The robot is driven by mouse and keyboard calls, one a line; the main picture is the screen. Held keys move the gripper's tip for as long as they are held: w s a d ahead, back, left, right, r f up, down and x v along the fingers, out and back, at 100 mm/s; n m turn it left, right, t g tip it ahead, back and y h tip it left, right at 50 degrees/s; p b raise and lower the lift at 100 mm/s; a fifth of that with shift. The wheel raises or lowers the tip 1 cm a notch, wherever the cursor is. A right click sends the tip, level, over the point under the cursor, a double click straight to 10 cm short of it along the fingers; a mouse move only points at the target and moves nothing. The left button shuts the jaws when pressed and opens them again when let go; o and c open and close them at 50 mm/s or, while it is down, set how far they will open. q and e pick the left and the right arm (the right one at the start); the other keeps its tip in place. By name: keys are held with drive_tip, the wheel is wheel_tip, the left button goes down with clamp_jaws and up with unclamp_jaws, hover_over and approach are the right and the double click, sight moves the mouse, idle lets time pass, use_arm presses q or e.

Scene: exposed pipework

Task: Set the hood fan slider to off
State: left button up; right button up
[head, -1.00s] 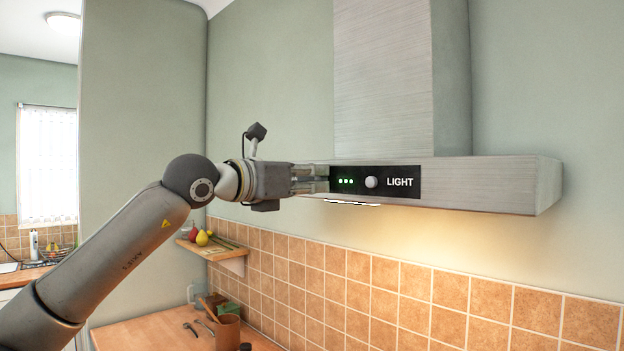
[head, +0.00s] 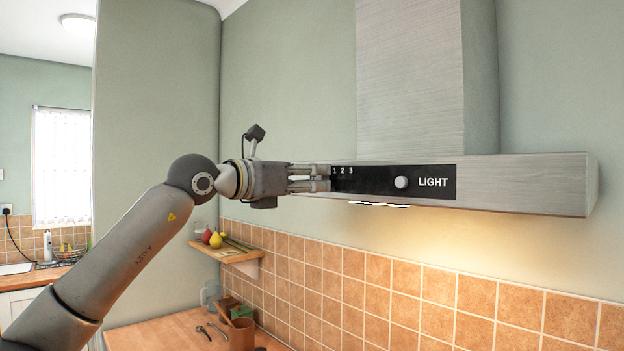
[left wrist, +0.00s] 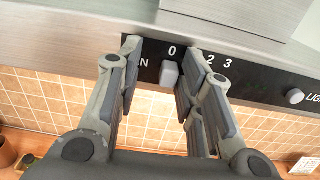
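The hood's black control panel (head: 378,184) is on the front of the steel range hood. In the left wrist view, the grey fan slider knob (left wrist: 169,74) sits below the "0" mark, left of "2" and "3". My left gripper (head: 328,179) is at the panel's left end, its fingers hiding the slider in the head view. In the left wrist view the gripper (left wrist: 157,78) has its fingers apart, one on each side of the knob. The right finger is close to the knob; I cannot tell whether it touches. No green indicator lights are lit. My right gripper is out of view.
A round light knob (head: 401,182) sits beside the word LIGHT on the same panel. The lit lamp strip (head: 380,205) is under the hood. A small wooden shelf (head: 226,252) with fruit hangs below my left arm, above a wooden counter (head: 165,335).

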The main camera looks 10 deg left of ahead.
use_arm(q)
drive_tip(key=shift+s+d, duration=0.1)
drive_tip(key=shift+d, duration=0.1)
drive_tip(key=shift+s, duration=0.15)
drive_tip(key=v, duration=1.1)
drive_tip(key=shift+s+a, duration=0.2)
drive_tip(key=shift+a, duration=0.2)
drive_tip(key=shift+f, duration=0.1)
